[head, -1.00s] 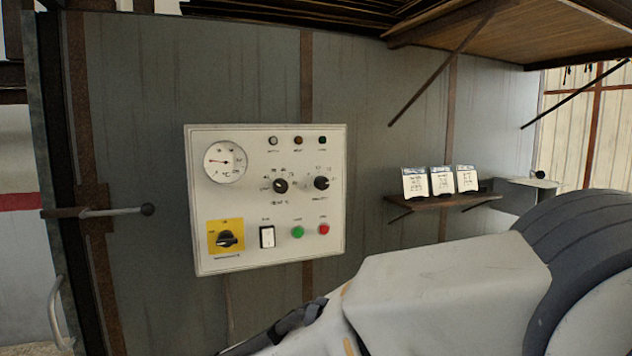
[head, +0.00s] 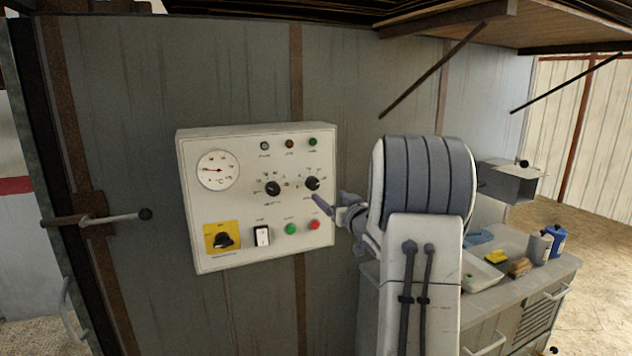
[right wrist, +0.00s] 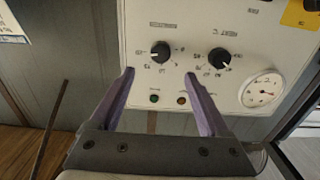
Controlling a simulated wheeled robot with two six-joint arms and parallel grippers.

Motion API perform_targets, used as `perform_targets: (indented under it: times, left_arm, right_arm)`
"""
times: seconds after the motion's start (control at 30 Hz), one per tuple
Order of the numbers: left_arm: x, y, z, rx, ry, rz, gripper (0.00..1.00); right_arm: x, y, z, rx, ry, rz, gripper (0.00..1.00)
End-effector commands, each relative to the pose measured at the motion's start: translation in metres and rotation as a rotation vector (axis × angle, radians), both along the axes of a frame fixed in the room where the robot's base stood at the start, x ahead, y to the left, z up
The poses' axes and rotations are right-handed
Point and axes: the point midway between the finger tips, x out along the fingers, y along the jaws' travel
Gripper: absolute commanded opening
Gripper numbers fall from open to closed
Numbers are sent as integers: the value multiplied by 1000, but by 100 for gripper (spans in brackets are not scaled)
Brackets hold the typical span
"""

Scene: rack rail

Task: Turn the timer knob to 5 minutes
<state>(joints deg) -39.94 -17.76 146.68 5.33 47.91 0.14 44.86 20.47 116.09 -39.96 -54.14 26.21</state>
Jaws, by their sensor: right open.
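The control panel (head: 235,262) is a pale box on the grey wall, with two black knobs in its middle. The right-hand knob (head: 312,184) seems to be the timer knob; its lettering is too small to read surely. The other black knob (head: 273,188) is to its left. My right gripper (head: 328,199) is at the panel's right edge, just below and right of the timer knob. In the right wrist view my right gripper (right wrist: 158,77) is open and empty, and the timer knob (right wrist: 160,51) appears upside down, beyond and between the purple fingertips. My left gripper is out of view.
The panel also carries a dial gauge (head: 218,170), a yellow-backed switch (head: 222,240), a rocker switch (head: 262,236), green (head: 291,229) and red (head: 314,225) buttons and several lamps. A lever (head: 110,217) sticks out at left. A cluttered bench (head: 530,284) stands at right.

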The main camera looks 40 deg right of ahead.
Motion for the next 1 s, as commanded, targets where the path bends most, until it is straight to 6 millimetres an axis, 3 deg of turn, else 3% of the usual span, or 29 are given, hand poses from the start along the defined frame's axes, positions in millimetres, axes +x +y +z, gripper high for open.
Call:
perform_targets:
  times: [0.5,0.93,0.97,1.0]
  left_arm:
    - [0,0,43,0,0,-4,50]
    - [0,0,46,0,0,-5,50]
    - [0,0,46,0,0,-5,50]
    - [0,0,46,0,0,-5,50]
  right_arm:
    - [84,-19,2,0,2,2,80]
    - [95,-22,-1,0,2,-1,80]
    - [95,-22,0,0,2,0,72]
    - [95,-22,0,0,2,-1,57]
